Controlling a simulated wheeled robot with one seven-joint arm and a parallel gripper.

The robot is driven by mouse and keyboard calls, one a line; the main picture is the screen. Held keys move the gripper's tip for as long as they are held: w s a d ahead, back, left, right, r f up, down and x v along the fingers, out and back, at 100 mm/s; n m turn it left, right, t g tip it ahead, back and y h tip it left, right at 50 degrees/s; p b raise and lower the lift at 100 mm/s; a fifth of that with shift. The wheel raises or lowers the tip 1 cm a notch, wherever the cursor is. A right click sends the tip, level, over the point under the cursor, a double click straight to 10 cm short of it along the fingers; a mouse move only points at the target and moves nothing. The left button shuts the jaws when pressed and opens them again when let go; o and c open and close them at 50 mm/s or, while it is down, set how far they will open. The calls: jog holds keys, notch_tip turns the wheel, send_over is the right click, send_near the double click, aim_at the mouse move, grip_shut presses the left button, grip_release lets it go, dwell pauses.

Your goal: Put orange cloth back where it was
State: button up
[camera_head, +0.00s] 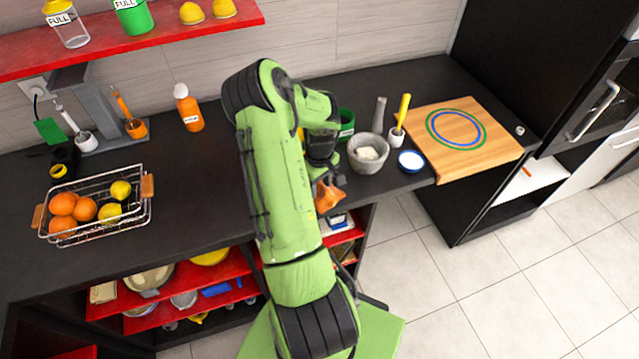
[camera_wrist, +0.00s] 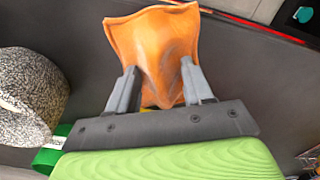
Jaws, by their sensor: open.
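The orange cloth (camera_wrist: 150,38) sits between the two fingers of my gripper (camera_wrist: 158,67) in the wrist view. It is creased and narrows toward the gripper, and its wide end spreads beyond the fingertips. My gripper is open around it. In the head view the cloth (camera_head: 328,195) shows just below my gripper (camera_head: 332,178), near the counter's front edge. My own arm hides part of the area. I cannot tell whether the cloth touches the counter or a finger.
A grey stone mortar (camera_head: 368,165) stands just right of my gripper. A wire fruit basket (camera_head: 95,228) is at left. Red shelves (camera_head: 240,270) lie below the counter.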

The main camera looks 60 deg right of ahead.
aim_at(320, 183)
notch_tip(320, 183, up, 12)
jog(key=p, duration=0.1)
jog(key=w+a+r+n+t, duration=0.1)
jog(key=w+a+r, duration=0.45)
jog(key=a, duration=0.25)
jog(key=w+a+r+n+t, duration=0.1)
jog(key=w+a+r+t, duration=0.1)
jog(key=w+a+r, duration=0.35)
jog(key=s+a+r+n+t, duration=0.1)
jog(key=s+a+r, duration=0.15)
jog(key=a, duration=0.45)
jog(key=s+a+r, duration=0.1)
jog(key=a+r, duration=0.2)
jog(key=a, duration=0.5)
jog(key=s+a+r+n+t, duration=0.1)
jog(key=s+a, duration=0.6)
jog(key=a, duration=0.1)
jog(key=shift+s+r+n+t, duration=0.25)
jog(key=shift+s+n+t, duration=0.05)
jog(key=shift+s, duration=0.05)
